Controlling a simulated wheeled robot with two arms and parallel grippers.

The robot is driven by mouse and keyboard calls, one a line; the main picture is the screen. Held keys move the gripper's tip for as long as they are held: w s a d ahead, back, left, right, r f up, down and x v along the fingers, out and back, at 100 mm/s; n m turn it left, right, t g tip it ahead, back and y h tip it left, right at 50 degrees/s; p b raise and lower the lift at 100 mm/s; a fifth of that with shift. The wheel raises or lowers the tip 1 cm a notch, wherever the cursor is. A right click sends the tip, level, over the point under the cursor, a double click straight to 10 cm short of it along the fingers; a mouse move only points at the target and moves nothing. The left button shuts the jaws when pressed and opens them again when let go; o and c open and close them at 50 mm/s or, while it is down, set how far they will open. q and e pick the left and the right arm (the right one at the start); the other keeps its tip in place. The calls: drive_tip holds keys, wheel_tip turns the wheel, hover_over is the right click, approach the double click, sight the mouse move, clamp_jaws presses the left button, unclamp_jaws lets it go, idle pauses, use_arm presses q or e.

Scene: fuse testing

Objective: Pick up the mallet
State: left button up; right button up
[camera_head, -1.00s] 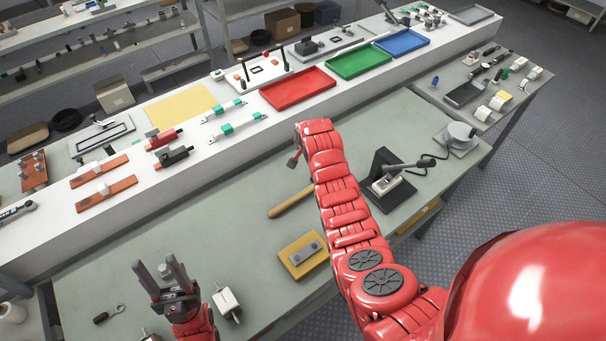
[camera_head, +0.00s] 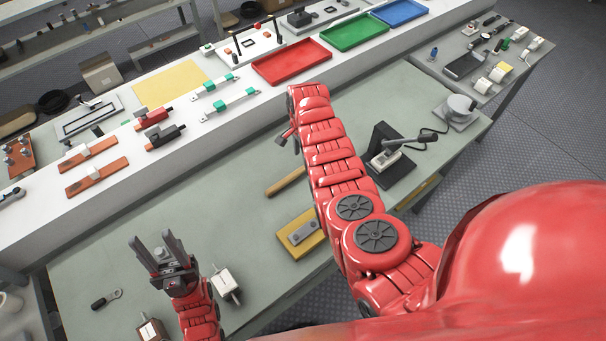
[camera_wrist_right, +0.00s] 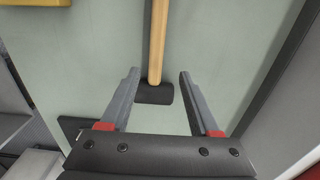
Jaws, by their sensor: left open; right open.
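The mallet lies on the grey-green table; its wooden handle (camera_head: 286,182) shows left of my right arm in the head view, and the arm hides its head. In the right wrist view the handle (camera_wrist_right: 158,42) runs up from the dark mallet head (camera_wrist_right: 153,94). My right gripper (camera_wrist_right: 158,74) is open, with its fingers on either side of the mallet near where handle meets head, not closed on it. In the head view only a bit of it (camera_head: 284,137) shows past the arm. My left gripper (camera_head: 153,240) is open and empty over the table's left front.
A yellow block with a grey plate (camera_head: 303,232) lies near the front edge. A black lever press (camera_head: 392,155) stands right of my right arm. A white box-like part (camera_head: 225,283) sits beside my left gripper. A raised white shelf (camera_head: 215,135) with trays and parts runs behind.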

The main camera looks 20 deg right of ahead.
sight(303, 168)
drive_tip(key=shift+s+f, duration=0.15)
drive_tip(key=shift+f, duration=0.7)
drive_tip(key=f+b, duration=0.2)
drive_tip(key=f, duration=0.1)
drive_tip(key=f+b, duration=0.1)
drive_tip(key=shift+s+f, duration=0.15)
drive_tip(key=shift+s, duration=0.1)
drive_tip(key=shift+a, duration=0.1)
clamp_jaws()
idle(0.4)
